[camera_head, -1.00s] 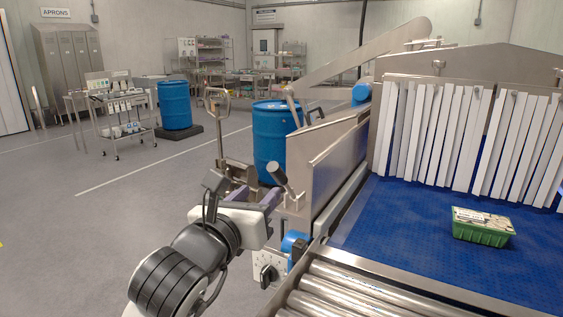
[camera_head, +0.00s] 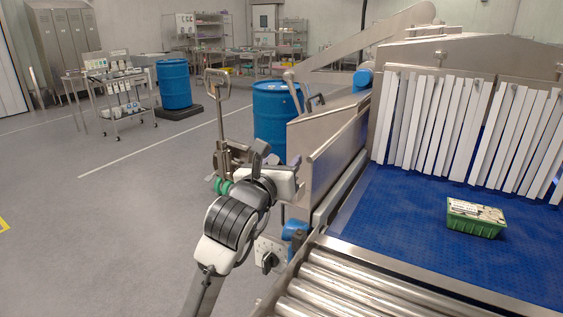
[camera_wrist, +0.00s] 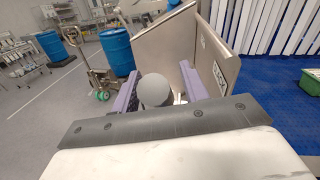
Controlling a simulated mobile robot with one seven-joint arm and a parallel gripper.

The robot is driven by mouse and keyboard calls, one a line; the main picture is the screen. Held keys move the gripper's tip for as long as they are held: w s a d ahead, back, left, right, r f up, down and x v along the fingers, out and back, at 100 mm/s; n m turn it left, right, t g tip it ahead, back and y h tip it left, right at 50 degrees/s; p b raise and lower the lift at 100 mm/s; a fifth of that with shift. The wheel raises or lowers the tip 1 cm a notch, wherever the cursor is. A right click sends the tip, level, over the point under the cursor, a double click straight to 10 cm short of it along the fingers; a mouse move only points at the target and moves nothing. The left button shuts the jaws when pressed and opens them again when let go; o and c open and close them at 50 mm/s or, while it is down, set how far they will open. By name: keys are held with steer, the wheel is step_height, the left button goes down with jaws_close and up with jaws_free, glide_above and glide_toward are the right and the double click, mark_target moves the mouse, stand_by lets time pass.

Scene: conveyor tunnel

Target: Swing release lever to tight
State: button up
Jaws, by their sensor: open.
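The release lever's dark grey rounded grip (camera_wrist: 155,90) shows nearly end-on in the wrist view, between the two purple fingers of my gripper (camera_wrist: 158,82). The fingers stand apart on either side of it, with a gap visible. I cannot tell whether either one touches it. In the head view my gripper (camera_head: 287,178) is at the left side of the conveyor's steel side panel (camera_head: 335,155). My wrist and gripper hide the lever there, so its angle and any tight marking cannot be read.
A control plate with a black rotary knob (camera_head: 268,258) and a blue roller end (camera_head: 294,230) sit below my gripper. Steel rollers (camera_head: 340,285), a blue belt (camera_head: 400,215) and a green punnet (camera_head: 475,217) lie right. A blue drum (camera_head: 275,120) and pallet jack (camera_head: 219,110) stand behind.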

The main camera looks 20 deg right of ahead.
jaws_close()
steer(key=shift+r, duration=0.1)
steer(key=shift+w+d+r+g+y+p, duration=0.45)
steer(key=shift+r+g+y+p, duration=0.05)
steer(key=shift+p, duration=0.25)
steer(key=shift+w+d+r+g+y+p, duration=0.2)
steer(key=shift+w+d+g+y+p, duration=0.1)
steer(key=shift+w+d+g+p, duration=0.15)
steer(key=shift+f, duration=0.1)
jaws_free()
